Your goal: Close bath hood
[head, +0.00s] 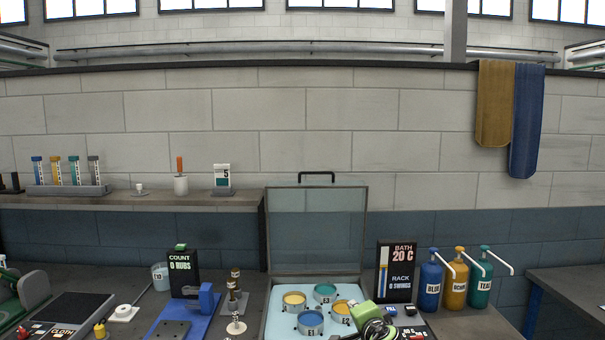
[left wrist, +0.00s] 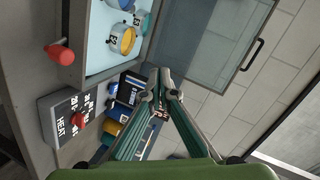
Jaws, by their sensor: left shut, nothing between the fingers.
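The bath hood (head: 316,215) is a clear panel in a grey frame. It stands upright, raised at the back of the bath (head: 276,325), with a black handle (head: 317,175) on its top edge. The open bath shows several coloured cups inside. In the left wrist view the hood (left wrist: 205,40) and its handle (left wrist: 252,55) lie beyond the fingers, at the upper right. My left gripper (head: 378,329) is over the bath's front right part, well below the handle. In the left wrist view its fingers (left wrist: 158,82) are shut and empty, apart from the hood. My right gripper is not in view.
The bath display (head: 397,272) and blue, ochre and teal pump bottles (head: 480,277) stand right of the bath. A blue stand (head: 190,315) and a count display (head: 182,268) are on the left. A heat panel with a red knob (left wrist: 60,54) is near the bath.

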